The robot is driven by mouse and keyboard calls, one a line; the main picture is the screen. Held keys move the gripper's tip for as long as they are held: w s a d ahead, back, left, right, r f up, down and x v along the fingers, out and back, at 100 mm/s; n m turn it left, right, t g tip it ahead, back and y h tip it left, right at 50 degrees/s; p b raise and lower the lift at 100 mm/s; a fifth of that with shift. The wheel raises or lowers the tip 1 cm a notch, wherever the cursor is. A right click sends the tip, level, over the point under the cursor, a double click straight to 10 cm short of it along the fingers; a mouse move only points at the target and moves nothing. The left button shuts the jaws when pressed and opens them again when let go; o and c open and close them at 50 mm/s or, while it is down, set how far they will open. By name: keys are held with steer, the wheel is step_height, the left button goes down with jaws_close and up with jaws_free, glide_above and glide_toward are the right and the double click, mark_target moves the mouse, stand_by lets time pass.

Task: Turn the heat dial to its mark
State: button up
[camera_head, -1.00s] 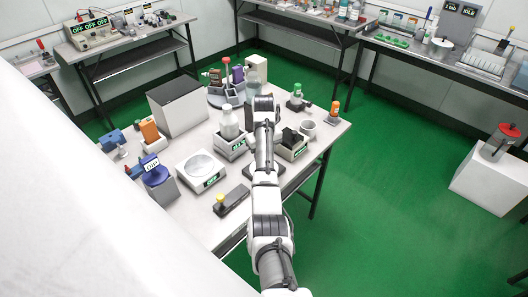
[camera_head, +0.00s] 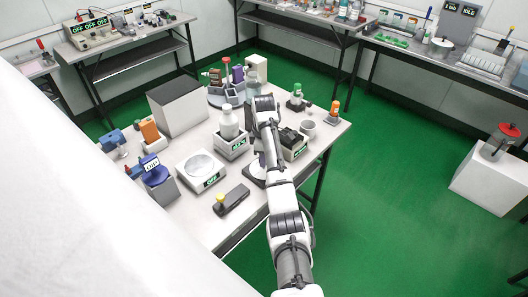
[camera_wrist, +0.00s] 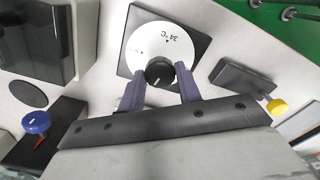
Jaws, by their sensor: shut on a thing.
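The heat dial is a black round knob (camera_wrist: 159,72) with a short white line. It stands on a white disc (camera_wrist: 143,44) on a dark square plate (camera_wrist: 193,28). The disc reads 34 °C, upside down in the wrist view, with small marks near the text. My gripper (camera_wrist: 160,77) has its two purple fingers on either side of the knob and is shut on it. The exact contact is partly hidden. In the head view the white disc (camera_head: 257,171) shows partly beside my arm, which hides the knob and fingers.
A dark block with a yellow knob (camera_head: 220,198) lies close left of the dial. A blue knob (camera_wrist: 36,122) shows in the wrist view. The table's front edge is close.

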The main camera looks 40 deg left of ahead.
steer(key=shift+n, duration=1.1)
steer(key=o, duration=1)
steer(key=shift+r, duration=0.1)
step_height(320, 180, up, 14)
stand_by(0.4)
